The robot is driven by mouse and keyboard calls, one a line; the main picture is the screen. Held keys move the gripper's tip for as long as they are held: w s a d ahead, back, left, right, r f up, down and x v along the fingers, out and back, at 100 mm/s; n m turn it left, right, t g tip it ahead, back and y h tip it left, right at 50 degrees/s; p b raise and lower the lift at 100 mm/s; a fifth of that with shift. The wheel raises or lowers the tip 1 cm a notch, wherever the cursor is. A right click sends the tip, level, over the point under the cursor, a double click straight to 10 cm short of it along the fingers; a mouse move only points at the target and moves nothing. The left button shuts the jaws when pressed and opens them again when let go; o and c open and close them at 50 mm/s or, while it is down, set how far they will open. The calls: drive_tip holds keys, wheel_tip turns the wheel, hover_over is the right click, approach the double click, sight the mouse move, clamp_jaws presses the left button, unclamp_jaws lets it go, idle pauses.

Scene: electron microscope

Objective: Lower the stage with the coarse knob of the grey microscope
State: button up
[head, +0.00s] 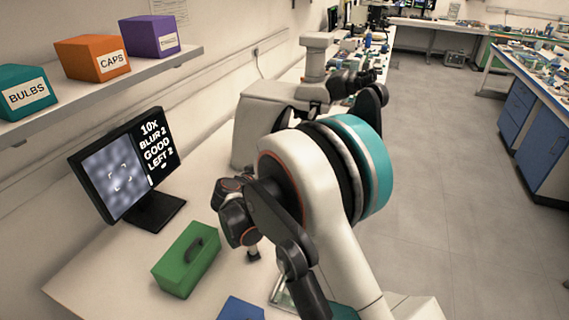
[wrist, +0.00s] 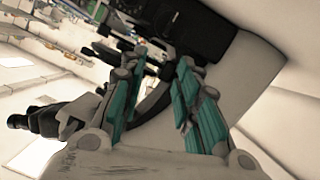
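The pale grey microscope (head: 313,60) stands on the bench at the upper middle of the head view. My arm covers much of its lower part. In the wrist view its pale body (wrist: 255,65) fills the right side, with a dark part (wrist: 195,25) at the top. My gripper (wrist: 155,72) shows two teal-padded fingers spread apart beside the body. A dark curved piece (wrist: 155,104) shows between them; I cannot tell whether it is the coarse knob, and no touch is clear. My gripper is hidden behind my arm in the head view.
A monitor (head: 113,175) reads "10X BLUR 2 GOOD LEFT 2" beside a blurry picture. A green box (head: 187,262) and a blue item (head: 241,309) lie on the near bench. A wall shelf (head: 100,92) holds labelled bins. The floor at right is clear.

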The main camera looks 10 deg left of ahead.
drive_tip(key=w+f+b, duration=0.1)
drive_tip(key=w+f, duration=0.1)
drive_tip(key=w, duration=0.1)
drive_tip(key=w+d+f+m+y+b, duration=0.1)
drive_tip(key=w, duration=0.2)
drive_tip(key=w+d+f+m+b, duration=0.1)
drive_tip(key=w+f+b, duration=0.1)
drive_tip(key=w, duration=0.1)
drive_tip(key=shift+w+d+f, duration=0.1)
drive_tip(key=shift+f, duration=0.2)
idle(0.3)
clamp_jaws()
